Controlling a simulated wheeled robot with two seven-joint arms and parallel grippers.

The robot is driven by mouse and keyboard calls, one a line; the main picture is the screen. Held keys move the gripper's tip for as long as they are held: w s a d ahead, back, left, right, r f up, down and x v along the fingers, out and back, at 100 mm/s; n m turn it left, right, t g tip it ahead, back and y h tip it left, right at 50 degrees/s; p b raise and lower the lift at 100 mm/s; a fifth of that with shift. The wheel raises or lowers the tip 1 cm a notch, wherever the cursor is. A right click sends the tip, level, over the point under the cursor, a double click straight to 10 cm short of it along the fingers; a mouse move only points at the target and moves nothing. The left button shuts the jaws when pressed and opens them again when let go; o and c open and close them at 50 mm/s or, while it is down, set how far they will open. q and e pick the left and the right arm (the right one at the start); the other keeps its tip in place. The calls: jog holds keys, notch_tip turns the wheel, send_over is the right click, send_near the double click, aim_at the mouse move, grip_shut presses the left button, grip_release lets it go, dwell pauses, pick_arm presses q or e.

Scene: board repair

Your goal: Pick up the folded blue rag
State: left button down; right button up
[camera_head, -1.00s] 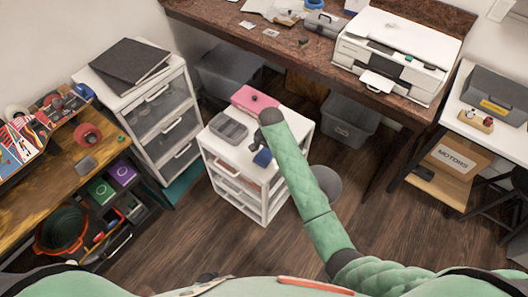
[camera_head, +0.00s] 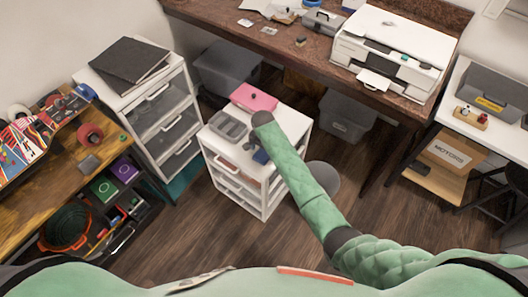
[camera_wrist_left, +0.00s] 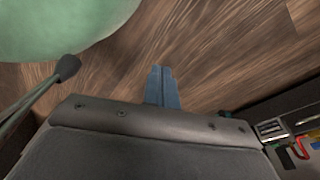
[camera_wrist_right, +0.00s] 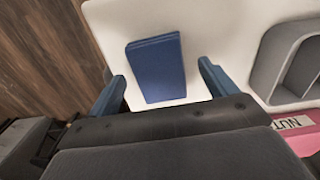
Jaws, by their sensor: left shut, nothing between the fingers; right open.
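The folded blue rag (camera_wrist_right: 157,68) lies flat on the white top of a small drawer unit (camera_head: 214,146). In the right wrist view it sits in front of my right gripper (camera_wrist_right: 160,85), roughly between the lines of its two spread blue fingers. In the head view only part of the rag (camera_head: 261,157) shows beside my right gripper, with my arm covering the rest. My right gripper is open and empty, above the unit's top. My left gripper (camera_wrist_left: 162,72) is shut and empty, with bare wood floor behind it; it does not show in the head view.
A grey divided tray (camera_head: 230,126) and a pink box (camera_head: 254,98) share the unit's top with the rag. A taller drawer unit (camera_head: 152,105) stands to the left. A dark table with a printer (camera_head: 395,55) is behind. Open floor lies in front.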

aim_at(265, 153)
jog(key=shift+f, duration=0.55)
pick_arm(q)
jog(key=shift+s+f, duration=0.15)
jog(key=shift+s, duration=0.4)
pick_arm(e)
jog(key=c, duration=1.1)
jog(key=shift+o, duration=0.2)
